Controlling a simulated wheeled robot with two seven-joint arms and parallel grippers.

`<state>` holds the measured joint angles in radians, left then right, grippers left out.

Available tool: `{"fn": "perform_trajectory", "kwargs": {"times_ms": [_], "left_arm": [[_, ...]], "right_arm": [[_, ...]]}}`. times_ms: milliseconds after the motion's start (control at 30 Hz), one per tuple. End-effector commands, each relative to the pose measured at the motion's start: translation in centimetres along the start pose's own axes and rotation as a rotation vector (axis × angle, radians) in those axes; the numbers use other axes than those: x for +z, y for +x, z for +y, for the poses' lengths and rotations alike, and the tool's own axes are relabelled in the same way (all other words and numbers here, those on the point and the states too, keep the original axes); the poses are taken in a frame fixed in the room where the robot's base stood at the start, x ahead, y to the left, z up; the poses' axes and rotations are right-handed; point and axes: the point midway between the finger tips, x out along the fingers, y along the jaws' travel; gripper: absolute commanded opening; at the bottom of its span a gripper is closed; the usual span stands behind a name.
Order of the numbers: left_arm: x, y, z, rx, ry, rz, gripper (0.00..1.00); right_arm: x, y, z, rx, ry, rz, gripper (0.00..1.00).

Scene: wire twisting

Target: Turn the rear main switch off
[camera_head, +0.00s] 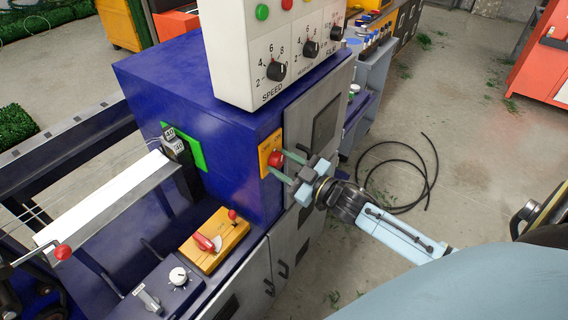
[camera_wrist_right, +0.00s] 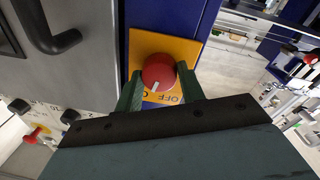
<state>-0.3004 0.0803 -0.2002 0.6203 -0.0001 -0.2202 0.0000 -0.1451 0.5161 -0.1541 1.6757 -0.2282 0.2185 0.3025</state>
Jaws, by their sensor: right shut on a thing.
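The rear main switch is a round red knob (camera_head: 275,159) on a yellow plate (camera_head: 265,147), on the side of the blue machine cabinet. In the right wrist view the red knob (camera_wrist_right: 158,72) has a white pointer mark on its lower edge, towards the lettering. "OFF" can be read on the plate (camera_wrist_right: 182,48) below the knob; the lettering beside it is partly hidden. My right gripper (camera_head: 278,163) has its greenish fingers on either side of the knob and is shut on it. The fingers also flank the knob in the right wrist view (camera_wrist_right: 160,82). My left gripper is not in view.
A white control box (camera_head: 285,50) with black dials sits on the cabinet (camera_head: 190,70) above the switch. Grey doors (camera_wrist_right: 65,55) with a dark handle adjoin the plate. A yellow box (camera_head: 215,240) with red controls is below left. A black cable (camera_head: 434,165) lies on the floor.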

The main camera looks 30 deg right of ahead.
Motion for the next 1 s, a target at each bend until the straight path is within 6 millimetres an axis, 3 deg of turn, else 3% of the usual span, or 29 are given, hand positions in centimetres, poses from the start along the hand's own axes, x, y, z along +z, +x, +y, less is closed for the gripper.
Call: {"fn": "perform_trajectory", "kwargs": {"times_ms": [1000], "left_arm": [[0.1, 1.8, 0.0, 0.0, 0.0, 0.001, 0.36]], "right_arm": [[0.2, 0.0, 0.1, -0.01, -0.889, 0.067, 0.16]]}}
